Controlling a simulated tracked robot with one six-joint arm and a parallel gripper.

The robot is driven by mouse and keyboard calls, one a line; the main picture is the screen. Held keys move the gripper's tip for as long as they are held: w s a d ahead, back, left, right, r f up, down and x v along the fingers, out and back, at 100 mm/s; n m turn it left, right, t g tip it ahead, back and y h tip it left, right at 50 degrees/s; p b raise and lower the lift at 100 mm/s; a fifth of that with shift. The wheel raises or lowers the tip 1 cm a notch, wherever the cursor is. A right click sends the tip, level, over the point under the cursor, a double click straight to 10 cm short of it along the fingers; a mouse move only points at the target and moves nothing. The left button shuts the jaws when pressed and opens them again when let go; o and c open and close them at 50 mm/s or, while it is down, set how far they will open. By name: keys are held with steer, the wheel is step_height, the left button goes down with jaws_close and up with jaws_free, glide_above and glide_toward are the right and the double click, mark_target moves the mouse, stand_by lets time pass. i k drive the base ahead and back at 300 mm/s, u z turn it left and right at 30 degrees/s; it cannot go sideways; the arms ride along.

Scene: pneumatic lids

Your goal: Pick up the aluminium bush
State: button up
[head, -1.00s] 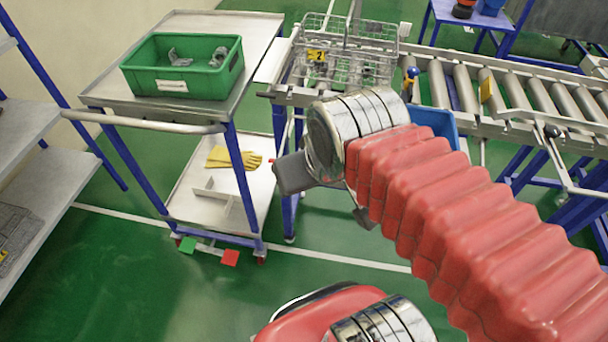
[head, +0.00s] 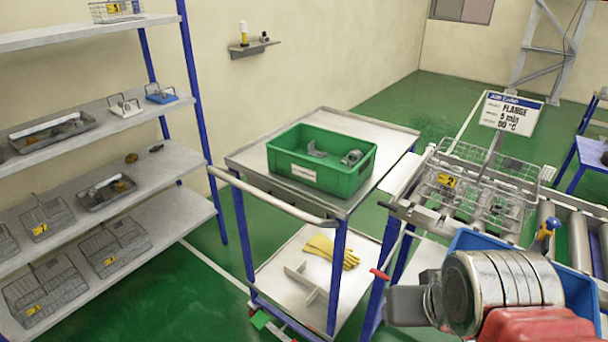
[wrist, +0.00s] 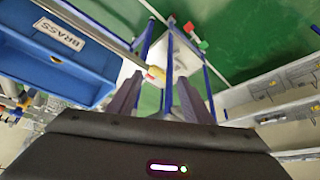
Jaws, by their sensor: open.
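I cannot single out the aluminium bush. Grey metal parts (head: 351,158) lie in a green crate (head: 318,179) on top of the trolley; their exact shapes are too small to tell. More grey parts sit in a wire basket (head: 470,190) tagged 2, to the right of the trolley. My gripper (wrist: 158,98) is open and empty in the wrist view, its two dark fingers apart and pointing over the trolley's lower area. In the head view only its grey body (head: 405,305) shows, to the right of and lower than the crate; its fingers are not clear.
Yellow gloves (head: 332,251) lie on the trolley's lower shelf (head: 275,272). Shelving (head: 90,105) with baskets and trays stands at left, a roller conveyor (head: 578,240) at right. The trolley's handle (head: 265,200) juts forward.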

mark_target(457, 170)
steer(key=k, duration=1.35)
steer(key=z, duration=0.15)
steer(key=i, duration=0.9)
steer(key=z, duration=0.5)
